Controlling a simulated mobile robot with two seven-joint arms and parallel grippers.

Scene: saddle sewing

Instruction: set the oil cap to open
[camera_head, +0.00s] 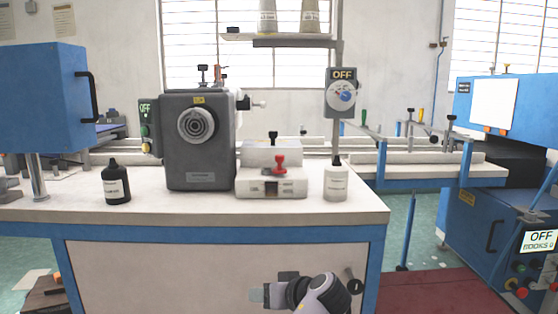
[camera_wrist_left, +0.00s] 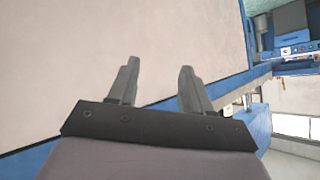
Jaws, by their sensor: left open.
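A grey sewing machine head (camera_head: 201,150) with a round dial on its front stands on the white-topped bench (camera_head: 75,208). A small black-topped fitting (camera_head: 203,72) sits on top of the machine. I cannot tell for sure which part is the oil cap, or how it is set. My left gripper (camera_head: 260,294) is low in front of the bench's front panel, well below the tabletop and apart from the machine. In the left wrist view the gripper (camera_wrist_left: 158,78) has its two fingers spread, with nothing between them. My right gripper is in neither view.
A black bottle (camera_head: 116,184) stands left of the machine. A white block with a red clamp (camera_head: 280,163) and a white bottle (camera_head: 336,182) stand to its right. A sign reading OFF with a dial (camera_head: 341,92) hangs on a post. The bench front between is clear.

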